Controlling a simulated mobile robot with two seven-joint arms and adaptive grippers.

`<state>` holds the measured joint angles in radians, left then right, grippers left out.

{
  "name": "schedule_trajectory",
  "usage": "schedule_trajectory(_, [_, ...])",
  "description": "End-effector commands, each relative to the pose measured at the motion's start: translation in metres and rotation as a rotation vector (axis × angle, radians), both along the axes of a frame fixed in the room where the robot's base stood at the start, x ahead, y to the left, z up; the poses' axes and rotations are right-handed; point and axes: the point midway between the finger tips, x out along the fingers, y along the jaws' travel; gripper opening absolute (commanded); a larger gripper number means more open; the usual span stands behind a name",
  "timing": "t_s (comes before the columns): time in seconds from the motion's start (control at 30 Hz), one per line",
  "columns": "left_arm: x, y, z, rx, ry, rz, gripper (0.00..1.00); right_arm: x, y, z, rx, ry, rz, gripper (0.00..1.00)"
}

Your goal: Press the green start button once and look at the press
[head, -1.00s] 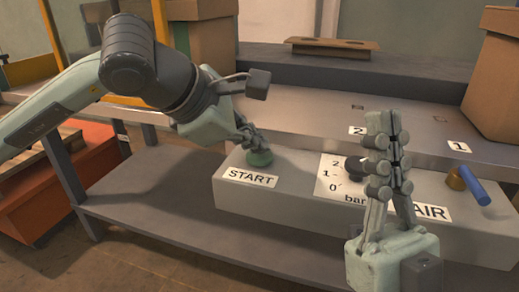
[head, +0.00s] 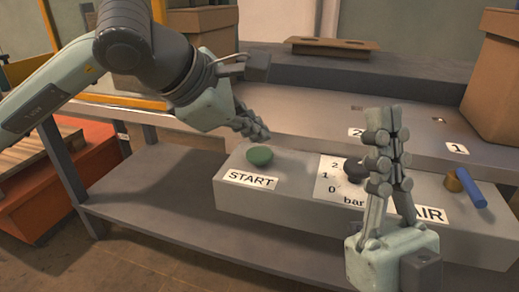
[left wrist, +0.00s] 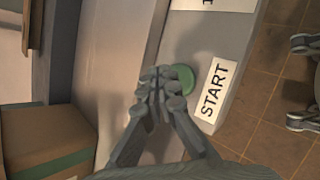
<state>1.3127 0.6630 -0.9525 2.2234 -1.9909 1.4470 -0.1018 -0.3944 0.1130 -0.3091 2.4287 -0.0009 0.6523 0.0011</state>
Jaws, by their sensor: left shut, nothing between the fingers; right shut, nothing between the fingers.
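The green start button (head: 260,156) is a domed cap on the grey control box (head: 300,205), just behind the START label (head: 251,179). It also shows in the left wrist view (left wrist: 184,79), partly behind my fingers. My left gripper (head: 262,136) is shut and empty, above and behind the button, with a gap between them in the head view. My right gripper (head: 388,112) is shut and empty, pointing up in front of the box and hiding part of the AIR label (head: 431,214). I cannot make out a press apart from this box.
A black knob (head: 353,170) with a bar scale and a blue-handled valve (head: 472,190) sit on the box. A grey shelf (head: 300,120) with labels 1 and 2 lies behind. The lower shelf (head: 150,195) is bare.

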Motion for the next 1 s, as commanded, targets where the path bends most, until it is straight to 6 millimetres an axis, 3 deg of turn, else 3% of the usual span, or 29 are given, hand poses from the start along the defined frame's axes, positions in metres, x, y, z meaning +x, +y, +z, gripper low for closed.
schedule_trajectory(0.4, [0.000,0.000,0.043,-0.001,-0.002,0.000,0.00,0.000,0.000,0.021,0.000,0.000,0.000,0.00])
schedule_trajectory(1.0, [0.000,0.000,0.044,0.000,-0.001,0.001,0.00,0.000,0.000,0.020,0.000,0.000,0.000,0.00])
